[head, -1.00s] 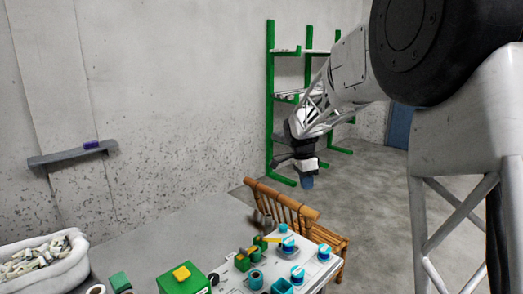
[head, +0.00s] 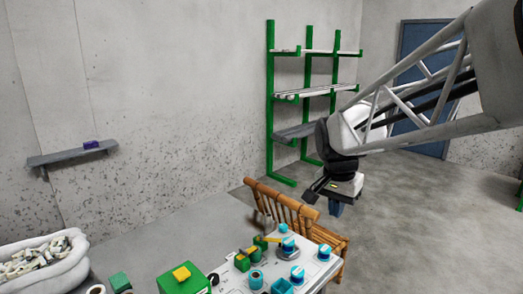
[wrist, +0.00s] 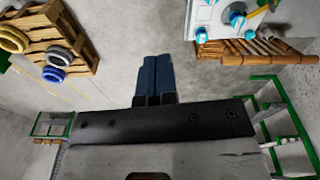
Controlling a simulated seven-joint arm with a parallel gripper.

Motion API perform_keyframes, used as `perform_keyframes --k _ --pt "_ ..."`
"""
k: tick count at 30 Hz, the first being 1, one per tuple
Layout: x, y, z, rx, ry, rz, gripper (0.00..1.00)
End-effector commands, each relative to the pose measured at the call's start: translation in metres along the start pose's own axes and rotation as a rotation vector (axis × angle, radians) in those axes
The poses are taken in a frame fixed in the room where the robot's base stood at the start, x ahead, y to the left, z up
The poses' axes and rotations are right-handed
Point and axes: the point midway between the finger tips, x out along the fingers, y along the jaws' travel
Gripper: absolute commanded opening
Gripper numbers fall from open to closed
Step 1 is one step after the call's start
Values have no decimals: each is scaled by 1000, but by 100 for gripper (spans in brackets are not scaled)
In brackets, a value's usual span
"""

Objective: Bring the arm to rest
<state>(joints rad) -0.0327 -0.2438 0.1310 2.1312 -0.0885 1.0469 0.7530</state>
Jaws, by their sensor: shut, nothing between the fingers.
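My gripper (head: 336,209) hangs in the air in the head view, to the right of the wooden chair and in front of the green rack. In the wrist view its two dark blue fingers (wrist: 154,58) lie side by side, shut, with nothing held. My arm reaches in from the right edge of the head view. The fingers touch nothing that I can see.
A wooden chair (head: 326,237) stands behind a pale panel (head: 318,272) with cyan knobs. A green rack (head: 270,110) stands by the wall. A white bin (head: 72,262) and a green box (head: 172,285) are at lower left. Floor right of the chair is clear.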

Motion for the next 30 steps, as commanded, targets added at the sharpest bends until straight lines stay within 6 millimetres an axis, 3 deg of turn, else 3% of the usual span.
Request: perform_keyframes --k 10,21,30 --pt "-2 59 66 -230 34 -50 0" --pt "14 116 134 -475 83 -92 0" --pt "29 146 173 -621 117 -111 0"
